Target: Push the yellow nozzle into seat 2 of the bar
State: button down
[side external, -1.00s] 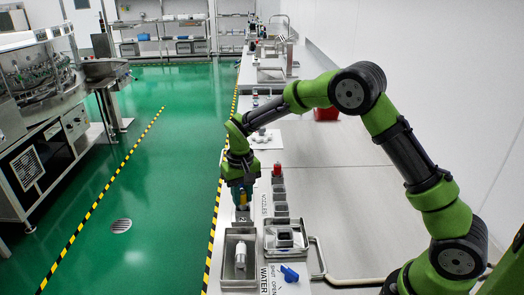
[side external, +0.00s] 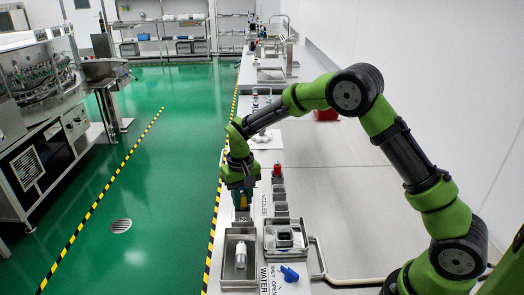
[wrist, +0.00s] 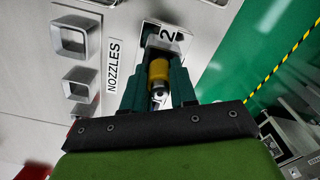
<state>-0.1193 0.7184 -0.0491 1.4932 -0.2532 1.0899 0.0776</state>
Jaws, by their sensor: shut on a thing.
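The yellow nozzle (wrist: 158,70) is between the two teal fingers of my gripper (wrist: 159,92) in the wrist view, with a metallic end towards the camera. My gripper (side external: 242,198) is shut on it. The nozzle also shows as a small yellow patch in the side external view (side external: 242,203). In the wrist view, the plate marked 2 (wrist: 168,33) lies just beyond the nozzle, with a dark square-edged seat partly behind it. The nozzle is over or at this seat; I cannot tell how deep it sits.
A row of square metal holders (wrist: 80,38) stands beside the NOZZLES label. A red nozzle (side external: 277,170) stands at the far end of that row. A metal tray (side external: 228,279) with a white cylinder (side external: 240,255) is in front of my gripper. A blue valve handle (side external: 289,274) is nearby.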

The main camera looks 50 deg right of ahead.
jog(key=shift+f, duration=0.15)
jog(key=c, duration=0.8)
grip_release()
notch_tip(320, 180, up, 17)
jog(key=s+r+t, duration=0.1)
jog(key=s+t, duration=0.1)
jog(key=s, duration=0.6)
jog(key=s+r+t+y, duration=0.1)
jog(key=s+t, duration=0.1)
jog(key=s, duration=0.6)
jog(key=s+d+r+t+y, duration=0.1)
jog(key=s+r+t, duration=0.1)
jog(key=s, duration=0.7)
jog(key=shift+s+t, duration=0.1)
jog(key=shift+t, duration=0.5)
